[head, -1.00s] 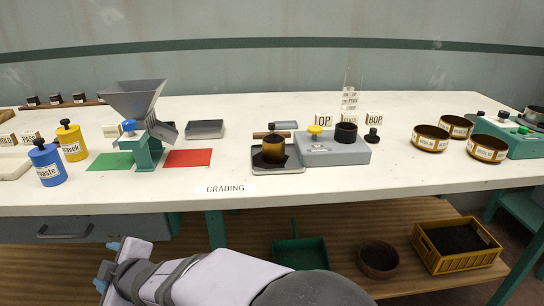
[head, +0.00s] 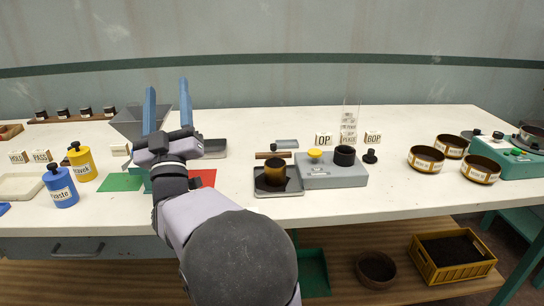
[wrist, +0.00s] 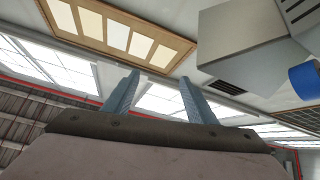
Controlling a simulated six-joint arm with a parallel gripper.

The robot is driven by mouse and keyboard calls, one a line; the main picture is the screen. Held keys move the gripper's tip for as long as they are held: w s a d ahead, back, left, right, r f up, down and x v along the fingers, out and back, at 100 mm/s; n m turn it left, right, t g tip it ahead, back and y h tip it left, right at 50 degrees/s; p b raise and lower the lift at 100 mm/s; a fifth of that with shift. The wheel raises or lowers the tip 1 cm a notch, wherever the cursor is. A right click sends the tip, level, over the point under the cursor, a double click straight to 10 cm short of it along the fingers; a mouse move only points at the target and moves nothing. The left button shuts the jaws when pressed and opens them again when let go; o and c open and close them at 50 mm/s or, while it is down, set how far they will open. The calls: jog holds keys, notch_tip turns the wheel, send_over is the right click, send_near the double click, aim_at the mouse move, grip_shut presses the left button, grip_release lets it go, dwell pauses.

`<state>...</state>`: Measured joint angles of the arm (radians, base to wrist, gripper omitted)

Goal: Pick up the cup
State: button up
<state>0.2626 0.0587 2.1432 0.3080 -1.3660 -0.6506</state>
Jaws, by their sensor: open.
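A brown, gold-toned cup (head: 274,172) stands upright on a small dark tray (head: 290,191) near the middle of the table. A black cup-like vessel (head: 344,155) sits on the grey scale (head: 325,176) to its right. My gripper (head: 167,98) is raised left of both, fingers pointing up, open and empty. It hides most of the grey hopper (head: 127,122) and its green stand. In the wrist view the two blue fingers (wrist: 160,78) are spread apart with nothing between them, against ceiling and skylights. Neither cup shows there.
Blue (head: 60,187) and yellow (head: 82,161) bottles stand at the left. Labelled bowls (head: 427,159) and a green machine (head: 512,155) are at the right. Label cards (head: 373,138) stand behind the scale. The table front between the tray and the bowls is clear.

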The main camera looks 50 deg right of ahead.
jog(key=s+d+r+m+g+h+p, duration=0.1)
jog(key=d+m+g+h+p, duration=0.15)
jog(key=d+m+g, duration=0.2)
jog(key=m+g+y+p, duration=0.5)
jog(key=m+g+p, duration=0.3)
jog(key=g+p, duration=0.55)
send_near(270, 175)
jog(key=shift+t, duration=0.8)
jog(key=w+d+p, duration=0.1)
jog(key=w, duration=0.1)
jog(key=w+d+p, duration=0.1)
jog(key=w+d, duration=0.1)
jog(key=shift+w+d+r, duration=0.2)
jog(key=shift+w+d, duration=0.05)
jog(key=shift+w, duration=0.15)
jog(key=s, duration=0.1)
jog(key=s+d+f+g, duration=0.1)
jog(key=s+f+g, duration=0.1)
jog(key=s, duration=0.1)
jog(key=shift+s+d+f+p, duration=0.1)
jog(key=shift+d+f+p, duration=0.1)
jog(key=shift+d+p, duration=0.15)
jog(key=shift+w+x, duration=0.2)
jog(key=shift+x, duration=3.45)
jog(key=c, duration=0.9)
jog(key=shift+r, duration=0.35)
